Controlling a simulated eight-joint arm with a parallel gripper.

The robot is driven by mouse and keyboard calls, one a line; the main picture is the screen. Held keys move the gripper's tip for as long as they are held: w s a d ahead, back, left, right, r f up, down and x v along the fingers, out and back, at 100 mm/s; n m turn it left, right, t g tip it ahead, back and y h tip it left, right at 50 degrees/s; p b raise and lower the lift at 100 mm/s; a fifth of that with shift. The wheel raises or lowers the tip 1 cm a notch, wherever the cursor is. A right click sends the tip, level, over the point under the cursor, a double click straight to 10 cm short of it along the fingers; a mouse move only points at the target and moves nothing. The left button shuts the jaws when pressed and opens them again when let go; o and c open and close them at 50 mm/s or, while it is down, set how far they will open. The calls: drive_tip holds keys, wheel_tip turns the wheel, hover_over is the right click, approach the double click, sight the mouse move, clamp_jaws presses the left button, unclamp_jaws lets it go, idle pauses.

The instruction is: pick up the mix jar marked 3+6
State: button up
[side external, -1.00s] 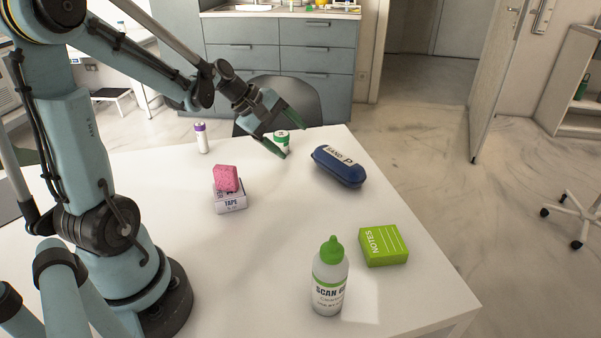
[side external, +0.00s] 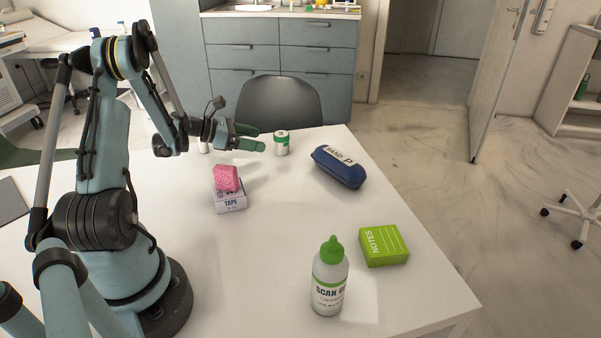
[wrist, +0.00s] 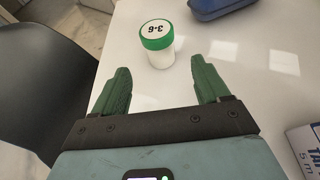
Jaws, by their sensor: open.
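The mix jar (side external: 281,143) is a small white jar with a green band at its lid, standing upright near the table's far edge. In the wrist view the jar (wrist: 158,44) has a green-rimmed lid reading 3+6, and it stands just beyond the fingertips, roughly between their lines. My gripper (side external: 262,138) has green fingers and points at the jar from the left, low over the table. In the wrist view my gripper (wrist: 158,75) is open and empty, with a gap to the jar.
A blue case (side external: 339,167) lies right of the jar. A pink sponge (side external: 226,178) sits on a tape box (side external: 230,200) nearer the camera. A green notes box (side external: 384,247) and a scan gel bottle (side external: 329,280) stand at front right. A dark chair (side external: 280,103) is behind the table.

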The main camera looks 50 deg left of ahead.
sight(282, 144)
drive_tip(key=x, duration=0.9)
drive_tip(key=c, duration=1)
drive_tip(key=shift+c, duration=0.2)
